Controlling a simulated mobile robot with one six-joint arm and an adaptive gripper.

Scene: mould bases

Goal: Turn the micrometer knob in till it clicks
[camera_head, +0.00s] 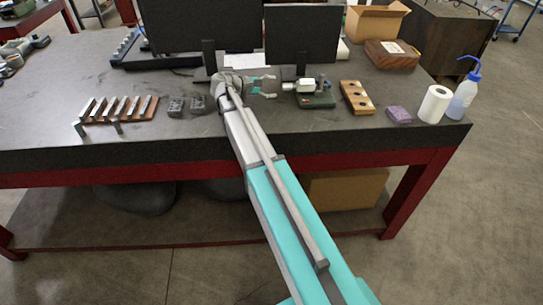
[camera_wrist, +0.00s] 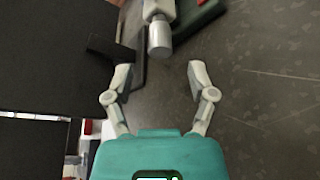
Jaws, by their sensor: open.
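The micrometer's knob (camera_wrist: 159,40) is a silver cylinder at the top middle of the wrist view, its round end facing me. Behind it are the pale micrometer body (camera_wrist: 158,9) and a dark green base (camera_wrist: 203,18). In the head view the micrometer (camera_head: 304,86) stands on its green base (camera_head: 317,101) at the back of the bench. My gripper (camera_wrist: 160,75) is open and empty. Its fingertips are short of the knob, which lies roughly in line with the gap between them. In the head view my gripper (camera_head: 270,86) is just left of the micrometer.
Two dark monitors (camera_head: 302,35) stand behind the micrometer, close to my gripper. A wooden block with holes (camera_head: 357,97) is to its right, with a purple block (camera_head: 399,115), paper roll (camera_head: 435,104) and wash bottle (camera_head: 464,95) beyond. Metal pieces (camera_head: 118,107) lie left. The bench front is clear.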

